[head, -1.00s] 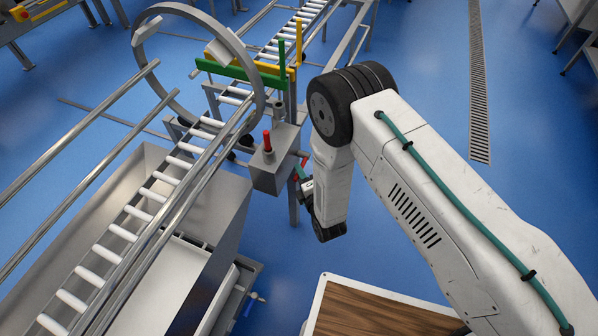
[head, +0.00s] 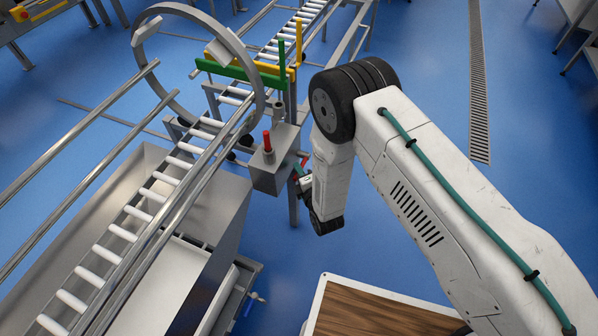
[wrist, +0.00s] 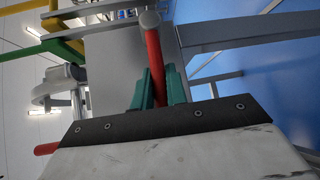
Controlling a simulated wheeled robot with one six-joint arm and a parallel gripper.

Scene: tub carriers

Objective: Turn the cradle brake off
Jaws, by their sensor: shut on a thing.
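A grey control box (head: 275,165) stands beside the ring-shaped cradle (head: 262,85). A red lever (head: 304,161) on the box's right side is mostly hidden by my gripper in the head view. In the wrist view the red lever (wrist: 154,60) runs from a round grey pivot (wrist: 149,19) down between the teal fingers. A second red handle (head: 267,140) stands upright on top of the box; I cannot tell which one is labelled as the brake.
A roller track (head: 138,213) runs through the ring, above a steel tub (head: 215,225). Green (head: 240,70) and yellow (head: 268,68) bars cross at the ring. A wood-topped table (head: 375,312) is at the front.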

